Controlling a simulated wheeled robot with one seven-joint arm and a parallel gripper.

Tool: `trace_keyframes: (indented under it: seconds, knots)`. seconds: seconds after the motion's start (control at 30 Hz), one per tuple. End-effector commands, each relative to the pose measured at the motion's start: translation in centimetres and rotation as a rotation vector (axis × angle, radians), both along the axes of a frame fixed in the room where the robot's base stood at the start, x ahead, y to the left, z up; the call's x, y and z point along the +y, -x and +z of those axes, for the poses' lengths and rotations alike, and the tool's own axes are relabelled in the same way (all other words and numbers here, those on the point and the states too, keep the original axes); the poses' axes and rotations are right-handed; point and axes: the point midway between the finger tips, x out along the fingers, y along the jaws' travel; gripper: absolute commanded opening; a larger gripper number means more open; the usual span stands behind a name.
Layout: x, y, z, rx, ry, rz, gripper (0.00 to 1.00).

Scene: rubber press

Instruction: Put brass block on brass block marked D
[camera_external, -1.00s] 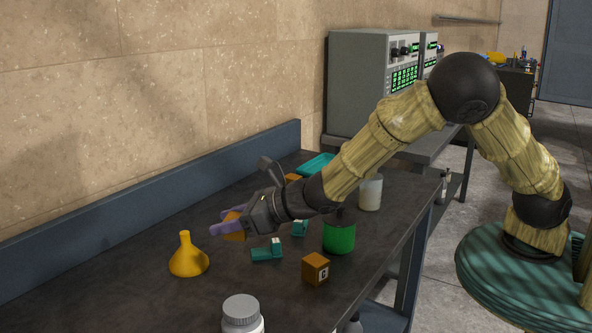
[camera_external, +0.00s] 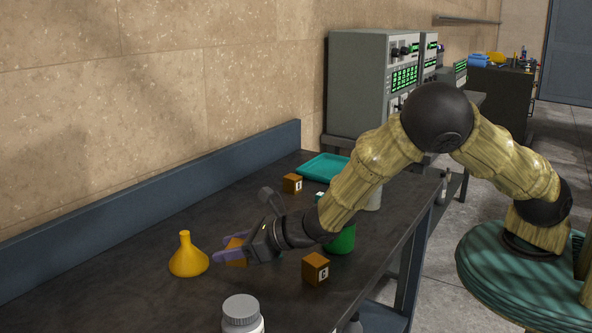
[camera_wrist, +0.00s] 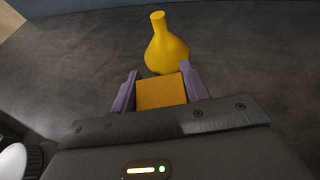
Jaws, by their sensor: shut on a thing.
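My gripper (camera_external: 226,252) is shut on a brass block (camera_external: 237,246) low over the near half of the bench, just right of the yellow flask. In the wrist view the same block (camera_wrist: 161,92) sits between the two purple fingers; no letter shows on its visible face. A second brass block (camera_external: 315,269), its label reading like a G, stands right of the gripper and nearer the camera. A third brass block (camera_external: 292,184) stands farther back near the tray; its label is too small to read surely.
The yellow flask (camera_external: 188,257), also in the wrist view (camera_wrist: 166,47), stands close beyond the fingertips. A white-lidded jar (camera_external: 241,316) is at the front. A green container (camera_external: 342,240) is partly behind my arm. A teal tray (camera_external: 325,167) lies at the back.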

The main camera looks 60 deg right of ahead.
Motion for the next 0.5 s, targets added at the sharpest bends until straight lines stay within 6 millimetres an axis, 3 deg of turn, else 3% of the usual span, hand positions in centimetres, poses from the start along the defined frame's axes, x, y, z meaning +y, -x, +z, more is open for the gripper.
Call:
trace_keyframes:
  seconds: [0.27, 0.5]
  knots:
    - [-0.1, -0.1, -3.3, -0.001, 0.002, -0.001, 0.08]
    - [0.0, 0.0, -3.5, -0.002, -0.001, 0.0, 0.08]
